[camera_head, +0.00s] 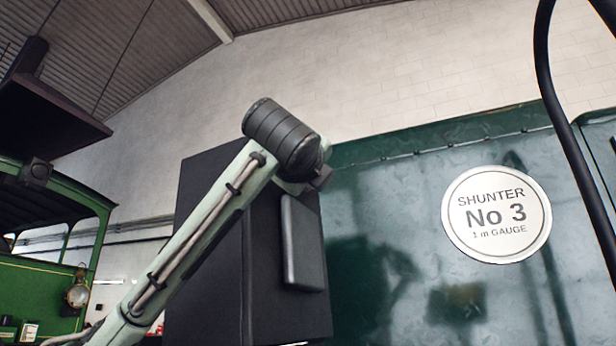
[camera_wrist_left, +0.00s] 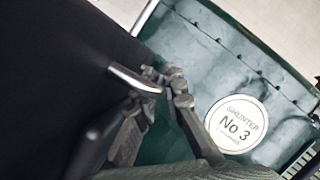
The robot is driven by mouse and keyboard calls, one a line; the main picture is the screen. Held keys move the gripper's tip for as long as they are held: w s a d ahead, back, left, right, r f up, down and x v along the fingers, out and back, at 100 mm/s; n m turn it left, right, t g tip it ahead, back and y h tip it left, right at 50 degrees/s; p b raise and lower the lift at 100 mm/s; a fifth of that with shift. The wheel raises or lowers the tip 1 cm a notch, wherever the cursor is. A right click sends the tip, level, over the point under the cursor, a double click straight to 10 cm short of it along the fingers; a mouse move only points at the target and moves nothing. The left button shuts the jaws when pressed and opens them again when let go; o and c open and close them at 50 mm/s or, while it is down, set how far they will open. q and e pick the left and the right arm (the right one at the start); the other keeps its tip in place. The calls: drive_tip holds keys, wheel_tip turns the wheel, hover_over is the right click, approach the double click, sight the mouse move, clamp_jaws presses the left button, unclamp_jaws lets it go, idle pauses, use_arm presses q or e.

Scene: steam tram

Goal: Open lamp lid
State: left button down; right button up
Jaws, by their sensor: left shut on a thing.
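A large dark box (camera_head: 215,200) stands in front of the green vehicle side in the head view; I cannot tell for certain that it is the lamp. In the left wrist view a dark flat panel (camera_wrist_left: 60,70) fills the left side, with a pale metal bar handle (camera_wrist_left: 130,78) on it. My left gripper (camera_wrist_left: 165,88) is shut on the free end of this handle, its fingers close together. In the head view my left arm crosses in front of the box, and its fingers are hidden. No gap at a lid edge can be made out. My right gripper is not in view.
The green side panel (camera_head: 400,270) carries a round white "SHUNTER No 3" plate (camera_head: 497,214), also in the left wrist view (camera_wrist_left: 236,125). A dark curved rail (camera_head: 565,120) rises at the right. A green vehicle (camera_head: 50,280) with a small lamp (camera_head: 78,293) stands at the left.

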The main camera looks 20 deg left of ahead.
use_arm(q)
drive_tip(key=c, duration=1.9)
unclamp_jaws()
drive_tip(key=shift+d, duration=0.1)
drive_tip(key=shift+v, duration=6)
